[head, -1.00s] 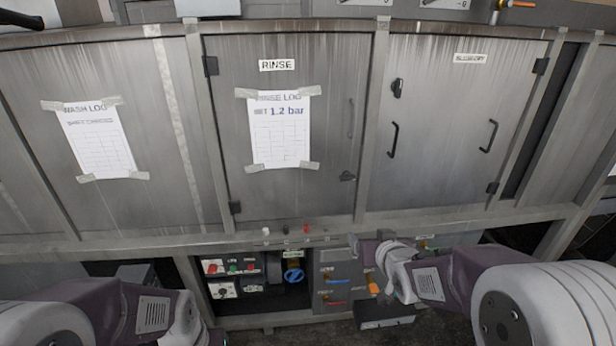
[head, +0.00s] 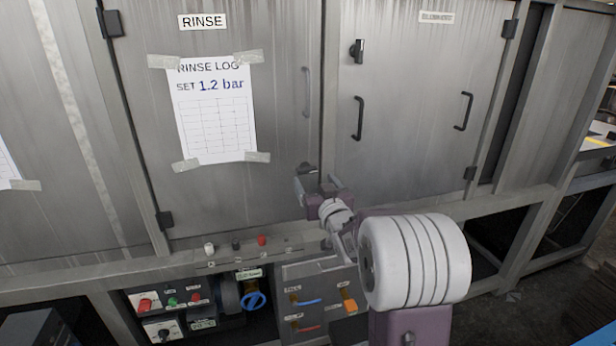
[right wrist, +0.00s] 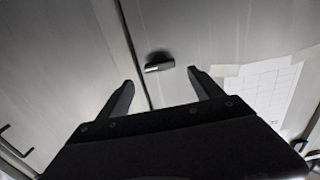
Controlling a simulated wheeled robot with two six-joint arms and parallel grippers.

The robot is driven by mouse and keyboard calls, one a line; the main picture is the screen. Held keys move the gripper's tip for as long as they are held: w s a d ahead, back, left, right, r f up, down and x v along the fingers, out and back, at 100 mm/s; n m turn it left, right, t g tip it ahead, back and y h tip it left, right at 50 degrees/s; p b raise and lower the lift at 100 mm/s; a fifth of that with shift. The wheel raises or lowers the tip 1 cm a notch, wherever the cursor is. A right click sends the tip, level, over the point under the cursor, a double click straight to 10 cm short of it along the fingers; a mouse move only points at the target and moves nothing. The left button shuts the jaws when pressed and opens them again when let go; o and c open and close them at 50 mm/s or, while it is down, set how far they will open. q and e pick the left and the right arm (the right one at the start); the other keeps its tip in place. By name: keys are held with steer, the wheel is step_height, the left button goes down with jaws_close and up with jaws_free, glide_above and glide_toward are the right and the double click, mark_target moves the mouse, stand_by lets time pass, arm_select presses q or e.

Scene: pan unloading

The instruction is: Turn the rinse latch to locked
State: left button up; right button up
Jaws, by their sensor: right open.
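The rinse latch (head: 307,168) is a small dark handle low on the right edge of the rinse door (head: 270,120). It also shows in the right wrist view (right wrist: 158,64), lying roughly crosswise just beyond the fingertips. My right gripper (head: 317,183) is open and empty, just below and in front of the latch. In the right wrist view its two fingers (right wrist: 160,82) stand apart, with the latch between and ahead of them; I see no contact. My left gripper is out of view.
The taped rinse log sheet (head: 216,108) hangs on the door, left of the latch. A door handle (head: 306,92) is above it. The neighbouring door (head: 410,110) has two handles and a dark latch. Below are small knobs (head: 236,244), a blue valve wheel (head: 255,300) and a control panel (head: 170,302).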

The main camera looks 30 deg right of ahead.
mark_target(308, 172)
steer(key=x, duration=0.5)
steer(key=shift+w, duration=0.35)
steer(key=c, duration=1.4)
